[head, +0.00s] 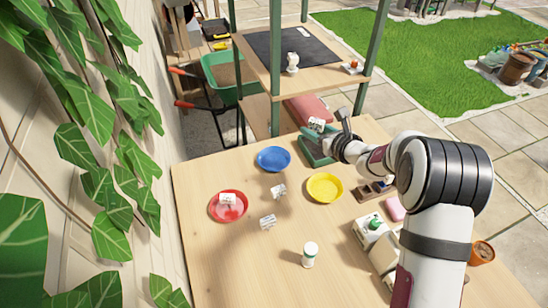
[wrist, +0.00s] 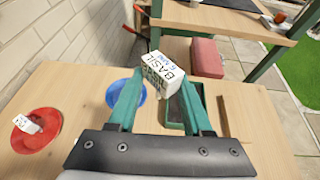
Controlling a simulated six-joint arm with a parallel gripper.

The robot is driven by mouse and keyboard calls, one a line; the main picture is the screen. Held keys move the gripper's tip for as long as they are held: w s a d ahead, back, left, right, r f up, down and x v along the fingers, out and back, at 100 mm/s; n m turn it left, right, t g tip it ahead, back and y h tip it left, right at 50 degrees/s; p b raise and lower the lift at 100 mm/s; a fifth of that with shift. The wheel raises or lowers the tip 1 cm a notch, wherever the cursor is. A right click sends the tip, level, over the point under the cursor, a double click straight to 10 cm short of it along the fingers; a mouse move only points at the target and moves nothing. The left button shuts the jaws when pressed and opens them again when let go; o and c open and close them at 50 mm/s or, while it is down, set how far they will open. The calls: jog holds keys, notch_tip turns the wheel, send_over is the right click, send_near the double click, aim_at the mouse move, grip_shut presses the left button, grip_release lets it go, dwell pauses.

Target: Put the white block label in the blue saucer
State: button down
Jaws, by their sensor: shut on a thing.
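My gripper (head: 318,129) is shut on a white block label (head: 315,124) and holds it raised near the back of the table. In the wrist view, the label (wrist: 159,73) shows dark lettering reading "BASIL" and sits between the green fingers of my gripper (wrist: 155,85). The blue saucer (head: 273,159) lies on the table, left of and nearer than the held label in the head view; it looks empty. In the wrist view, the blue saucer (wrist: 138,97) is partly hidden behind the left finger.
A red saucer (head: 241,209) holds another white label (head: 227,199). Two more white labels (head: 278,191) (head: 267,222) lie on the wooden table. A yellow saucer (head: 325,195) is to the right. A green tray (head: 315,152) lies below my gripper. A shelf (head: 312,83) stands behind.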

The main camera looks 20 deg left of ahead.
notch_tip(320, 180, down, 4)
send_over(269, 150)
jog(key=s+d, duration=0.3)
notch_tip(269, 150, down, 8)
jog(key=shift+s+d, duration=0.1)
jog(key=shift+d, duration=0.05)
jog(key=shift+f, duration=1.85)
jog(key=shift+f, duration=0.1)
jog(key=c, duration=0.6)
grip_release()
